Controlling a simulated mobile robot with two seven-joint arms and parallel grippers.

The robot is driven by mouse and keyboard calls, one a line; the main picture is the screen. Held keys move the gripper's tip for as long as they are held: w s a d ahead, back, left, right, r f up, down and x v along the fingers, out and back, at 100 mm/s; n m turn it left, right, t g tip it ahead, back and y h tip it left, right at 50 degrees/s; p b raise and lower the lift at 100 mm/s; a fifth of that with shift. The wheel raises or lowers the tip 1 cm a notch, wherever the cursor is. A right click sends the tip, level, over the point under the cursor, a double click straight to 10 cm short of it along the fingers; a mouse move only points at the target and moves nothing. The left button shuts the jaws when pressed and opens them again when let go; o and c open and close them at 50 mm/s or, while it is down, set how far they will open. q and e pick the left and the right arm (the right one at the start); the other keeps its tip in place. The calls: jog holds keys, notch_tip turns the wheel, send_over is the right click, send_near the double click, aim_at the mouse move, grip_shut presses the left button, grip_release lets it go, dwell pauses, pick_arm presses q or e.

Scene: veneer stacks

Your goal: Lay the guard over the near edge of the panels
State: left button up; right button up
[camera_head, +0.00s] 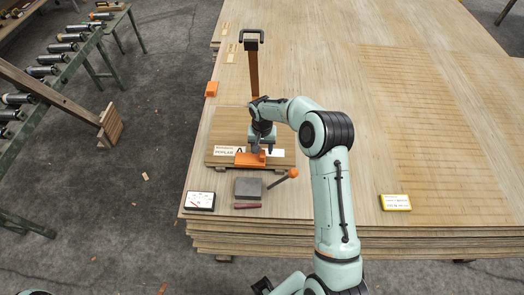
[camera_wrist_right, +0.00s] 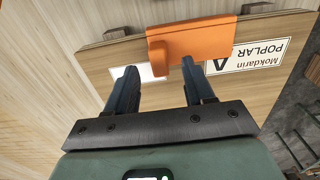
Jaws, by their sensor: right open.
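An orange guard (camera_head: 249,159) lies at the near edge of the small stack of panels (camera_head: 222,141), which bears a white "POPLAR A" label. In the right wrist view the guard (camera_wrist_right: 205,40) laps over that edge and has an upright tab. My right gripper (camera_head: 262,148) is directly above the guard. In the wrist view its two fingers (camera_wrist_right: 158,68) are apart, with the tab between them and a gap on either side. Whether the guard rests flat is hard to tell. My left gripper does not show clearly.
A second orange piece (camera_head: 211,89) lies at the left edge. A yellow-edged tag (camera_head: 396,202) lies right.

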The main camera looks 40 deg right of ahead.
notch_tip(320, 180, up, 10)
dwell(0.3)
jog(key=shift+s+f, duration=0.1)
jog(key=shift+f, duration=0.1)
dwell(0.3)
